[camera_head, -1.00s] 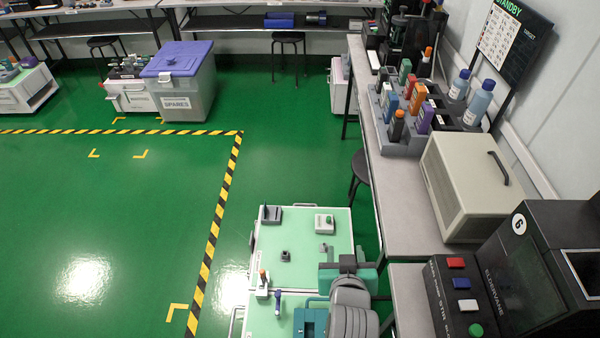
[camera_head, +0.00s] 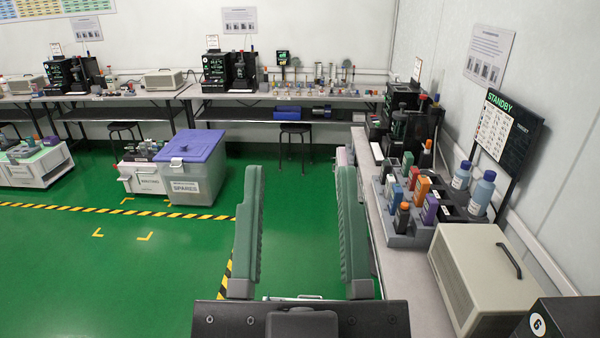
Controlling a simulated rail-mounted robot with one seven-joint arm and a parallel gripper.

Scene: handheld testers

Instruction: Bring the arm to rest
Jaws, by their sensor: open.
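My gripper (camera_head: 302,190) stands upright at the bottom middle of the head view. Its two green-padded fingers are spread wide apart with nothing between them. The dark palm below them fills the lower middle edge. The gripper is raised in front of the camera and hides part of the right-hand bench's left edge and the floor behind it. The rest of my arm is not clearly visible.
A bench (camera_head: 398,262) runs along the right wall with a rack (camera_head: 402,228) of handheld testers, bottles and a beige box (camera_head: 485,275). A lidded grey bin (camera_head: 193,180) stands left of the gripper. Green floor (camera_head: 90,280) is open at the left.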

